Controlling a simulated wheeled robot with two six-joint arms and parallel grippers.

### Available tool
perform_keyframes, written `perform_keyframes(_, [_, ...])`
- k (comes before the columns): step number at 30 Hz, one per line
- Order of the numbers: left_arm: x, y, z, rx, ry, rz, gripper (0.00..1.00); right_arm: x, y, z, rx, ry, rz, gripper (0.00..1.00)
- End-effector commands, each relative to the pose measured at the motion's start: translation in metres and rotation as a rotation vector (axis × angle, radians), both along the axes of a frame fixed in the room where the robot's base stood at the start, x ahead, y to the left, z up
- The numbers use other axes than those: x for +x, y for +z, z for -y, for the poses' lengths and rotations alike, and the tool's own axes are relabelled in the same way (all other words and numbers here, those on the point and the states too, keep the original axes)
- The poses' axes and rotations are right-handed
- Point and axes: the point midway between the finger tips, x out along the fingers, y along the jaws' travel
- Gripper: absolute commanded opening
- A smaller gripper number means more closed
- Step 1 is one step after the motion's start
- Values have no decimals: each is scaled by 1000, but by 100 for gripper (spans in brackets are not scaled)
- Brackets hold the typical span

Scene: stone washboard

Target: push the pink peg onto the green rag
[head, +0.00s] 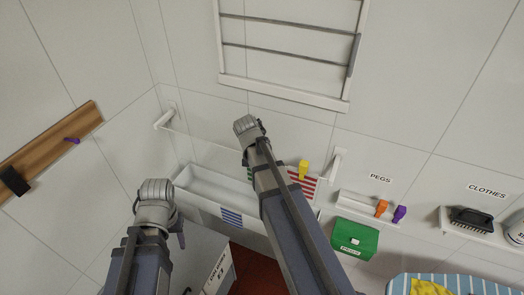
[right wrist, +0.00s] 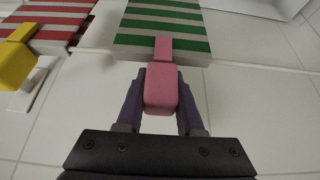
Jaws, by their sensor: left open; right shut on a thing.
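The pink peg (right wrist: 160,92) is between the fingers of my right gripper (right wrist: 160,100) in the right wrist view, and the gripper is shut on it. The peg's narrow end points at the green-and-white striped rag (right wrist: 165,28) and overlaps its near edge in the picture; I cannot tell whether they touch. In the head view my right gripper (head: 248,126) is above the hanging line, and its arm hides most of the green rag (head: 250,174). My left gripper (head: 157,188) is open at the lower left, apart from the rags; its fingers are hard to make out.
A red-striped rag (head: 304,185) hangs to the right with a yellow peg (head: 303,166) on it. Orange (head: 381,207) and purple (head: 399,213) pegs stand on the right shelf. A drying rack (head: 285,92) is above.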

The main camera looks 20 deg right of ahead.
Motion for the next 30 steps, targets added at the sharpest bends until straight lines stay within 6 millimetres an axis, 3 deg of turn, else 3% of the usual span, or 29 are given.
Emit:
perform_keyframes(24, [0,-12,0,0,0,0,50,0,-12,0,0,0,0,0])
perform_keyframes(25, [0,-12,0,0,0,0,50,0,-12,0,0,0,0,38])
perform_keyframes(30, [0,-12,0,0,0,0,50,0,-12,0,0,0,0,58])
